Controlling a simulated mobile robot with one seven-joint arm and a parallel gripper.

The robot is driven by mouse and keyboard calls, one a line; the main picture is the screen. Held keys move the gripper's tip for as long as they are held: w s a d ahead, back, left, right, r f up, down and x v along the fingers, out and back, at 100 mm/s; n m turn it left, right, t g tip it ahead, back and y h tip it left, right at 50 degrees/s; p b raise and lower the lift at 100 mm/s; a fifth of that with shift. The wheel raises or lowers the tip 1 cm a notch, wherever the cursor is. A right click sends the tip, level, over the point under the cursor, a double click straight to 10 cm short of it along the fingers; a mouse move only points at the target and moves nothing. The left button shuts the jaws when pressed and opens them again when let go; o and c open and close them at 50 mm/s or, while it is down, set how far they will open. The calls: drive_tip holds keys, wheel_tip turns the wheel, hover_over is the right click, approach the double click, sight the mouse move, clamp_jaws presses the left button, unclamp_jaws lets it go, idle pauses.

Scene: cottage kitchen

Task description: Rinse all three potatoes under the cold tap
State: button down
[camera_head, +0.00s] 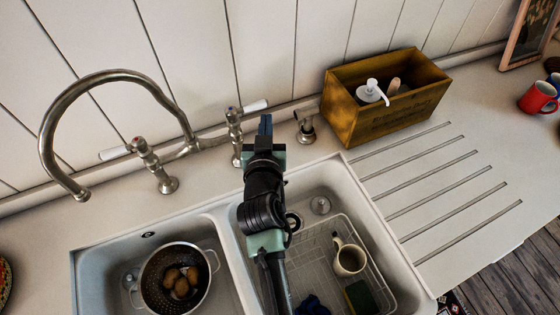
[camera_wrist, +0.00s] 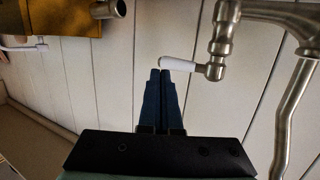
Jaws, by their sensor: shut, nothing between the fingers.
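Several brown potatoes (camera_head: 180,281) sit in a metal colander (camera_head: 209,250) in the left sink basin. The curved tap spout (camera_head: 82,194) ends above and behind the colander; no water stream shows. The left tap handle (camera_head: 143,150) has a white lever pointing left. The right tap handle (camera_head: 234,118) has a white lever (camera_head: 256,105) pointing right. My gripper (camera_head: 265,120) is shut and empty, just right of the right handle. In the wrist view, my fingertips (camera_wrist: 160,73) are close to the white lever tip (camera_wrist: 176,64); I cannot tell whether they touch. Hot and cold markings are unclear.
The right basin (camera_head: 375,240) holds a wire rack with a cream mug (camera_head: 349,258) and a green sponge (camera_head: 360,296). A wooden box (camera_head: 390,110) with a pump bottle (camera_head: 371,92) stands behind the drainer. A red mug (camera_head: 538,97) is far right.

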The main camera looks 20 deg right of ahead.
drive_tip(key=s+r+b, duration=0.2)
drive_tip(key=s, duration=0.8)
drive_tip(key=shift+s+a, duration=0.25)
drive_tip(key=shift+a, duration=0.15)
drive_tip(key=shift+r, duration=0.1)
